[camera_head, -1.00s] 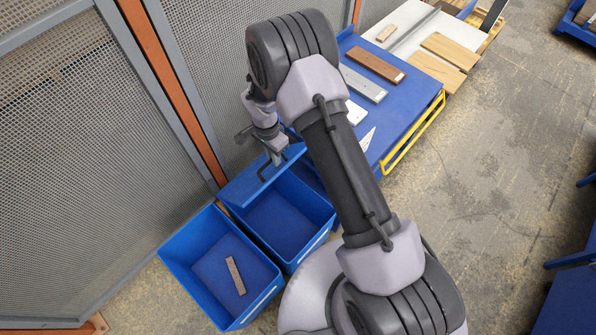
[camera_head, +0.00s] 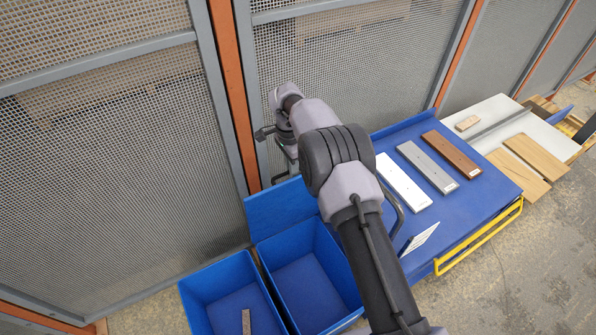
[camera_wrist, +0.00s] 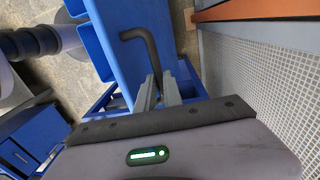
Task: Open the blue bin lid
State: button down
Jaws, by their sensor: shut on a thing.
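The blue bin lid (camera_head: 282,210) stands raised at the back edge of the right-hand blue bin (camera_head: 305,285), near the mesh fence. The bin is open in front of it and its visible inside looks empty. In the wrist view the lid (camera_wrist: 118,62) is a blue panel with a dark bent handle (camera_wrist: 140,36). My gripper (camera_wrist: 157,92) is shut on that handle. In the head view my gripper (camera_head: 292,166) is at the lid's top edge, partly hidden by my own arm.
Another open blue bin (camera_head: 192,296) stands to the left, holding a narrow board (camera_head: 247,322). A blue table (camera_head: 470,200) on the right carries white (camera_head: 403,182), grey (camera_head: 427,168) and brown (camera_head: 452,155) boards. The mesh fence (camera_head: 345,60) rises close behind the bins.

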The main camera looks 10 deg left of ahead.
jog(key=c, duration=1.5)
grip_release()
jog(key=shift+s+a+r, duration=0.1)
jog(key=shift+r, duration=0.1)
jog(key=r+p, duration=0.1)
jog(key=r, duration=0.4)
jog(key=r+p, duration=0.1)
jog(key=r, duration=0.5)
jog(key=w+r+p, duration=0.1)
jog(key=r+p, duration=0.1)
jog(key=r, duration=0.4)
jog(key=shift+a+r, duration=0.1)
jog(key=shift+a, duration=0.2)
